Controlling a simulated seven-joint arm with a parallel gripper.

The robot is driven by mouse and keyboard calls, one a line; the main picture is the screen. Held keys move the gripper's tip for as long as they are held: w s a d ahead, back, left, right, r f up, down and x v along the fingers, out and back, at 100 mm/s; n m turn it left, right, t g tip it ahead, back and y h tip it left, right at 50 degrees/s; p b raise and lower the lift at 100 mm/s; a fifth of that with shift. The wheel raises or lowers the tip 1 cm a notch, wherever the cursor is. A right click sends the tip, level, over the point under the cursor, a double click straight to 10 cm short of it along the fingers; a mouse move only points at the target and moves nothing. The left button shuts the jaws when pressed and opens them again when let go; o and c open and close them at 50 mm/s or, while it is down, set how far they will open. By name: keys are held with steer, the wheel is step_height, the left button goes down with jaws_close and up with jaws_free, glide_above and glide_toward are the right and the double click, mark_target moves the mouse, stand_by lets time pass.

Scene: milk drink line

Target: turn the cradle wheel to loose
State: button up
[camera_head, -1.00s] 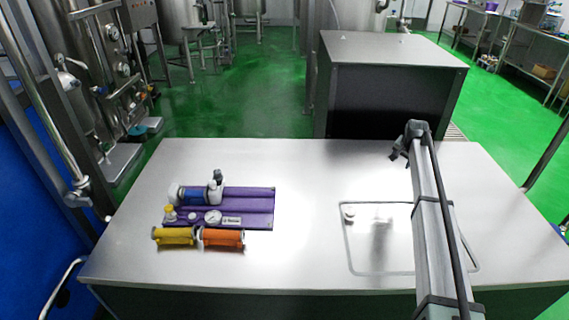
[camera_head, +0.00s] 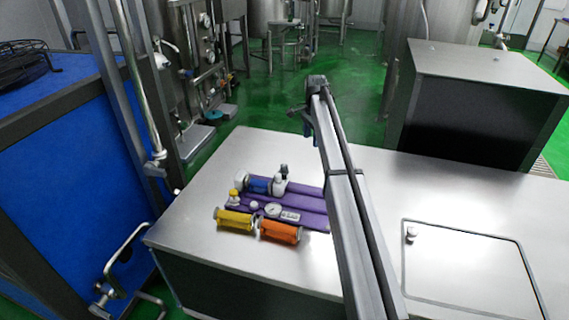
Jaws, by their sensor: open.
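A purple cradle base (camera_head: 312,207) lies on the steel table. A blue cylinder (camera_head: 259,185) with a white end rests along its back left, beside a white fitting with a dark top (camera_head: 280,183). A round white dial (camera_head: 273,210), a small white knob (camera_head: 254,205) and a yellow-topped fitting (camera_head: 234,197) stand along its front. Which part is the cradle wheel, and its setting, is too small to tell. My gripper (camera_head: 304,122) is open, small and dark at the arm's far end. It is above and behind the cradle in the picture, apart from it.
A yellow cylinder (camera_head: 235,219) and an orange cylinder (camera_head: 280,231) lie in front of the cradle. The steel table (camera_head: 380,215) is bare to the right, up to a rectangular hatch (camera_head: 470,262). A dark cabinet (camera_head: 480,105) stands behind.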

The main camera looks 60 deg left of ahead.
steer(key=r, duration=0.2)
glide_above(284, 165)
steer(key=shift+h, duration=0.3)
step_height(284, 165, down, 14)
steer(key=shift+r, duration=0.1)
steer(key=c, duration=1.1)
